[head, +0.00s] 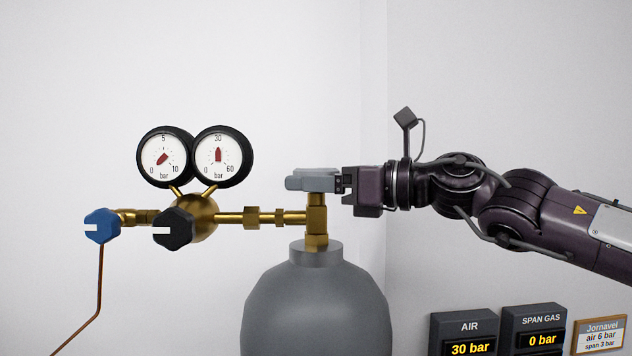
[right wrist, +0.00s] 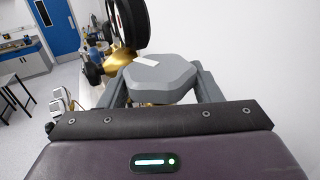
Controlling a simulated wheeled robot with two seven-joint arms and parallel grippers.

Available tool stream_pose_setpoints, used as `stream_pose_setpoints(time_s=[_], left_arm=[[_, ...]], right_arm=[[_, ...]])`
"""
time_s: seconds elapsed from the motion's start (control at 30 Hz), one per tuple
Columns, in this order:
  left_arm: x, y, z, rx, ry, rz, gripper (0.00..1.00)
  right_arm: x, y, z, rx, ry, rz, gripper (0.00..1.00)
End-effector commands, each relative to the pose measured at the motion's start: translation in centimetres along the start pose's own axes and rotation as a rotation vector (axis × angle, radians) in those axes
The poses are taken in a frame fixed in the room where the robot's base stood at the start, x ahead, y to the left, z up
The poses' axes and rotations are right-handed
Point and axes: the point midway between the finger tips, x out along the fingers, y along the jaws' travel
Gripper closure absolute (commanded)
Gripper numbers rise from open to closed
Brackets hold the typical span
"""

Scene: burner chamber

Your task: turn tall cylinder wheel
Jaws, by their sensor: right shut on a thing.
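The tall grey cylinder (head: 315,300) stands upright with a brass valve (head: 317,222) on its neck. Its grey octagonal wheel (right wrist: 160,78) has a white mark on top and sits between my right gripper's fingers in the right wrist view. In the head view my right gripper (head: 312,181) reaches in from the right at the top of the valve, and its fingers mostly hide the wheel. The right gripper is shut on the wheel. My left gripper is in neither view.
A brass regulator (head: 203,218) with two round gauges (head: 165,157), a black knob (head: 173,229) and a blue knob (head: 102,226) extends left of the valve. A copper tube (head: 99,290) runs down. AIR (head: 469,334) and SPAN GAS (head: 540,328) displays read 30 and 0 bar.

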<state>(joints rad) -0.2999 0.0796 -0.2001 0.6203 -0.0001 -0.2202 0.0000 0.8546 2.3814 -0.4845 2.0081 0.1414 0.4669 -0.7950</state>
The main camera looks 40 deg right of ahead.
Motion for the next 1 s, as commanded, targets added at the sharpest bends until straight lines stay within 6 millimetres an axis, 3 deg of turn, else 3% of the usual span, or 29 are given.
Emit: stream_pose_setpoints(time_s=[0.27,0.6,1.0], left_arm=[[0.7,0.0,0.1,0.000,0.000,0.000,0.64],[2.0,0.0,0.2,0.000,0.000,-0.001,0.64],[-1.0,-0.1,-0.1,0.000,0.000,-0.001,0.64]], right_arm=[[0.0,0.0,-0.2,0.003,-0.002,0.056,0.65],[0.1,-0.2,-0.1,0.006,-0.004,0.296,0.65],[0.1,-0.1,0.4,0.005,0.000,0.620,0.65]])
